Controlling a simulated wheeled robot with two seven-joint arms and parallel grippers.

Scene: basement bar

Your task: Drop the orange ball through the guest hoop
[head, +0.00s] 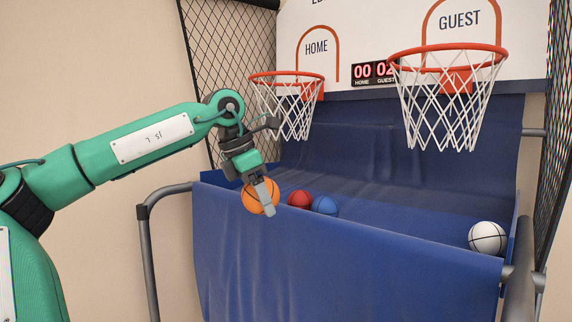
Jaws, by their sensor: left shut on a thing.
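The orange ball (251,197) is in my left gripper (263,200), which is shut on it. Ball and gripper are at the front left edge of the blue ramp, in front of and below the home hoop. The guest hoop (447,47) has an orange rim and white net, and hangs at the upper right under the word GUEST. It is well to the right of and above my left gripper. My right gripper is not in view.
The home hoop (286,76) hangs at the upper left. A red ball (300,199), a blue ball (326,205) and a white ball (487,238) lie in the blue fabric ramp (390,190). Black side nets (222,60) and a grey frame (147,240) bound the game. The scoreboard (374,71) reads 00 and 02.

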